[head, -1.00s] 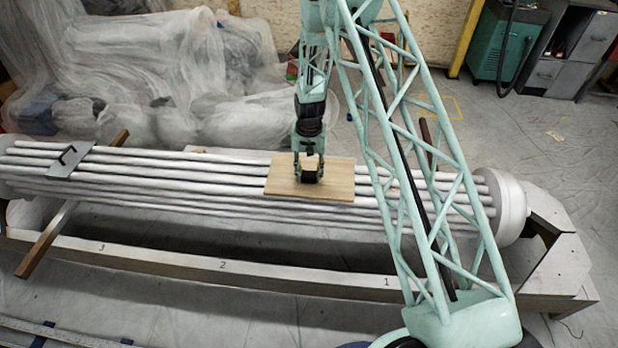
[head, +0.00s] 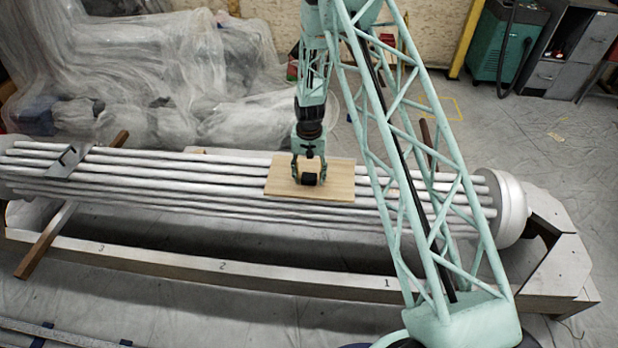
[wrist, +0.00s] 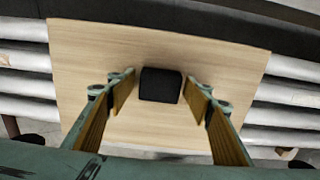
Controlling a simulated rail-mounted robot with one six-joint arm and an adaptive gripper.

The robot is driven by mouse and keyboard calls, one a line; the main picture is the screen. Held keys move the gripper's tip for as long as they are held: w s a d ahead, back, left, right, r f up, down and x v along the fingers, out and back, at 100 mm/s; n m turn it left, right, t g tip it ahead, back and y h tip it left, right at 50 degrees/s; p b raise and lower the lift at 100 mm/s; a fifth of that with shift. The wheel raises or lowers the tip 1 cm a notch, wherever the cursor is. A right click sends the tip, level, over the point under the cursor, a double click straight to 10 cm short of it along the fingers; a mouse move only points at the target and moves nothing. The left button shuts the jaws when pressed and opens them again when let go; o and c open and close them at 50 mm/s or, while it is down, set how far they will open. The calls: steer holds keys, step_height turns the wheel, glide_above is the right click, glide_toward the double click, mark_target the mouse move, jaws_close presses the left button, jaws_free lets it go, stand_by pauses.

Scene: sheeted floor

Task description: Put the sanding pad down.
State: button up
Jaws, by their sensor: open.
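The sanding pad (head: 309,179) is a small dark block resting on a light wooden board (head: 338,180) that lies across the white tubes. In the wrist view the pad (wrist: 160,85) sits on the board (wrist: 90,50), a little beyond and between the fingertips. My gripper (head: 309,172) is open just above the pad. In the wrist view both tan-lined fingers of my gripper (wrist: 161,88) stand apart from the pad, with a gap on each side.
The tube bundle (head: 200,180) runs across the scene to a round end plate (head: 508,205). A metal bracket (head: 68,162) sits on its left part. A long beam (head: 170,259) lies in front. Sheeted heaps (head: 150,75) stand behind.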

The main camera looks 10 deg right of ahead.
steer(key=shift+r, duration=0.1)
step_height(320, 180, up, 12)
steer(key=p, duration=0.3)
steer(key=shift+r, duration=0.15)
stand_by(0.5)
stand_by(0.8)
step_height(320, 180, up, 23)
steer(key=t, duration=0.1)
glide_above(309, 176)
steer(key=s, duration=0.6)
steer(key=s+r+n+t, duration=0.1)
steer(key=s+r, duration=0.6)
steer(key=r, duration=0.2)
steer(key=s+r+n, duration=0.1)
steer(key=s+r, duration=0.5)
steer(key=r, duration=0.3)
steer(key=s+r, duration=0.5)
steer(key=s, duration=0.3)
steer(key=s+r, duration=0.4)
steer(key=s, duration=0.3)
steer(key=s+r+n+t, duration=0.1)
steer(key=s+r+n, duration=0.1)
steer(key=s, duration=1.8)
steer(key=shift+t, duration=0.4)
